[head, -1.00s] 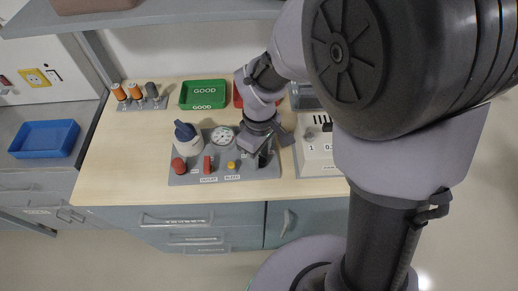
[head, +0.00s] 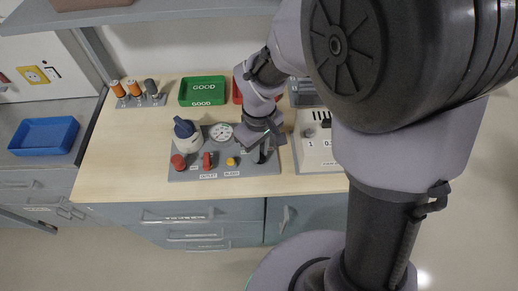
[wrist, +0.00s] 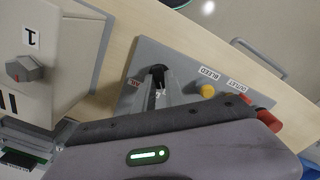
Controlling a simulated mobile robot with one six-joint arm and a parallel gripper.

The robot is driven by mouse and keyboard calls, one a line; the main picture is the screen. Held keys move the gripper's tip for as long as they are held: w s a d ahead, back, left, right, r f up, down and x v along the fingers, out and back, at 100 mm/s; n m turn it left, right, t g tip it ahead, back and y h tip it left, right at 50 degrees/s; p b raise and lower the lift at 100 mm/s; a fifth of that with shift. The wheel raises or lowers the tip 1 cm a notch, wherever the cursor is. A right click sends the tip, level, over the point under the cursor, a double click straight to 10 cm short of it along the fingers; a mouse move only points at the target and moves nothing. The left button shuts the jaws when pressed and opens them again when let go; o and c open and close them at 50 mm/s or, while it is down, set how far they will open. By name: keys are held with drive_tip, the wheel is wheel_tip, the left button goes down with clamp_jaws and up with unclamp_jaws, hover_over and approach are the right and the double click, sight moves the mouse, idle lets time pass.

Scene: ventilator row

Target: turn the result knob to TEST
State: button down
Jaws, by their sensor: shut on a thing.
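The grey test panel (head: 185,173) lies on the wooden bench, with its right end under my gripper. My gripper (head: 262,156) points down at that end. In the wrist view my gripper (wrist: 158,88) is shut on a small dark knob (wrist: 158,72), taken to be the result knob. The fingers cover most of the knob, so its pointer cannot be read. A label with red letters (wrist: 134,84) shows in part beside the fingers. The TEST mark cannot be made out.
The panel also carries a yellow button (head: 231,162), a red-handled outlet valve (head: 208,160), a red knob (head: 178,162), a gauge (head: 221,132) and a blue-topped regulator (head: 186,133). A pale box (head: 318,150) with its own knob (wrist: 25,69) stands close on the right.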

drive_tip(key=m, duration=0.3)
drive_tip(key=shift+d+m, duration=0.1)
drive_tip(key=shift+m, duration=1.9)
drive_tip(key=c, duration=1.4)
unclamp_jaws()
wheel_tip(320, 180, up, 17)
drive_tip(key=p, duration=0.7)
drive_tip(key=shift+r, duration=0.2)
